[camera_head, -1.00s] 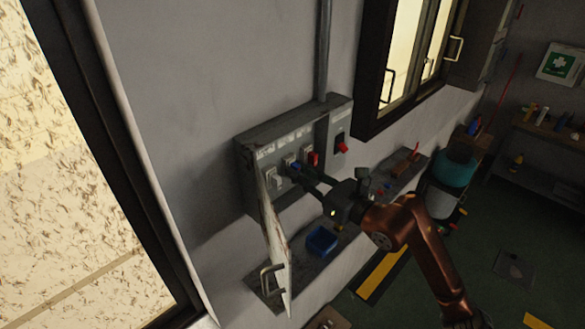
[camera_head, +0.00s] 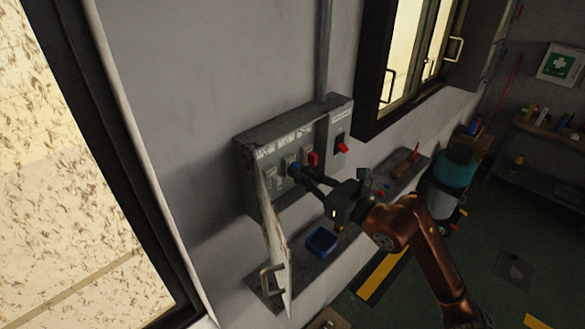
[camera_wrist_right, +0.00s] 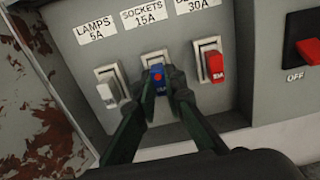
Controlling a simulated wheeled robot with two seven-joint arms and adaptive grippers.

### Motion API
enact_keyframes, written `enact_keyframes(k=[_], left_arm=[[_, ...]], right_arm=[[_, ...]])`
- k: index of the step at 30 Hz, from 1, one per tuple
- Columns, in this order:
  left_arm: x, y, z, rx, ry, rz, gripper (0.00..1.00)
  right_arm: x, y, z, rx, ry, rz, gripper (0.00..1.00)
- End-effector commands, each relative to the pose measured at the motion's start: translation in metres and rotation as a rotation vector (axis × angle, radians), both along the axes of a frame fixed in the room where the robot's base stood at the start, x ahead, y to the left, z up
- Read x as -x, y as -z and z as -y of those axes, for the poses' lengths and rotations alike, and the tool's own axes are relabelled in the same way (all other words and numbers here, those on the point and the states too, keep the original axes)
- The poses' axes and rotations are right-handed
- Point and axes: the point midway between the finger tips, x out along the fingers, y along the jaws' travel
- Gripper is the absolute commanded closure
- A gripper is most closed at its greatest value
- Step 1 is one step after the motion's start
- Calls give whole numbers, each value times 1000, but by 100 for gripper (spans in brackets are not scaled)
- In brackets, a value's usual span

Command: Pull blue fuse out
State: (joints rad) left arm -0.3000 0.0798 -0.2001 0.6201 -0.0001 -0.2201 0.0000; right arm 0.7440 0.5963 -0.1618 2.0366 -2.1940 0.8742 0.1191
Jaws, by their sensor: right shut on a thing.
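The blue fuse (camera_wrist_right: 158,78) sits at the middle holder, under the "SOCKETS 15A" label in the right wrist view. My right gripper (camera_wrist_right: 160,92) is shut on it, with a dark finger on either side. In the head view the blue fuse (camera_head: 294,168) shows small at the fingertips of my right gripper (camera_head: 300,174), in front of the open fuse box (camera_head: 290,130). I cannot tell how far the fuse stands out of its holder. My left gripper is in neither view.
A white fuse (camera_wrist_right: 107,92) is left of the blue one, a red fuse (camera_wrist_right: 214,66) right. A red switch (camera_wrist_right: 308,50) marked OFF is farther right. The box door (camera_head: 275,240) hangs open. A blue bin (camera_head: 321,240) sits on the shelf below.

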Motion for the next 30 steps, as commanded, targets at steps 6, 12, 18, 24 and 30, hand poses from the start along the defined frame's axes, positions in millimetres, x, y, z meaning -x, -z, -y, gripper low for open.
enact_keyframes(k=[6, 12, 18, 24, 30], left_arm=[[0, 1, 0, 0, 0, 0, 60], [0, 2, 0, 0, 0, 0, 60], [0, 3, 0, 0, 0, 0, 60], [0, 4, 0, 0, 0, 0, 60], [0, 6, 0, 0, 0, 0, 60]], right_arm=[[2, 1, 3, 0, 1, -1, 100], [6, 1, 7, 0, 0, -1, 100], [10, 0, 11, 0, 1, 0, 100], [14, 1, 15, 1, 1, -1, 100], [19, 1, 19, -1, 0, -1, 100]])
